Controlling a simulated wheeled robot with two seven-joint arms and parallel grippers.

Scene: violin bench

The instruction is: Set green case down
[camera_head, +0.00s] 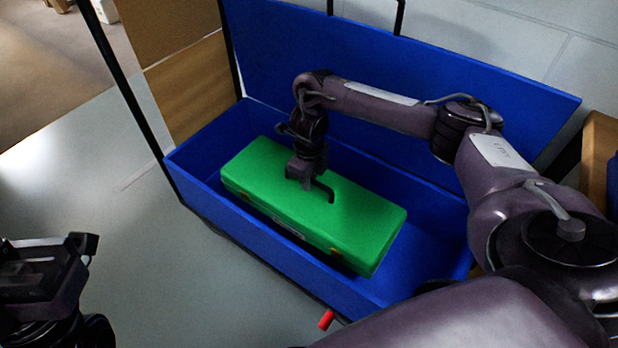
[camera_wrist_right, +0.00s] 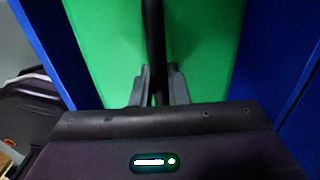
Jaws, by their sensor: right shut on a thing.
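The green case (camera_head: 355,223) is a long box with small orange latches and a black handle on its lid. It lies inside the open blue case (camera_head: 268,258), between its walls, with bare blue floor to its right. I cannot tell whether its underside touches the floor. My right gripper (camera_head: 304,180) is over the lid, shut on the black handle (camera_head: 325,190). In the right wrist view the gripper fingers (camera_wrist_right: 158,98) close around the dark handle, with the green lid (camera_wrist_right: 105,40) behind. My left gripper (camera_head: 85,250) is at the lower left, away from the cases, its jaws partly cut off.
The blue case's raised lid (camera_head: 400,80) stands behind the green case. A red-tipped piece (camera_head: 326,320) sticks out near the blue case's front. The grey surface (camera_head: 120,185) to the left is clear. A wooden panel (camera_head: 195,90) stands at the back left.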

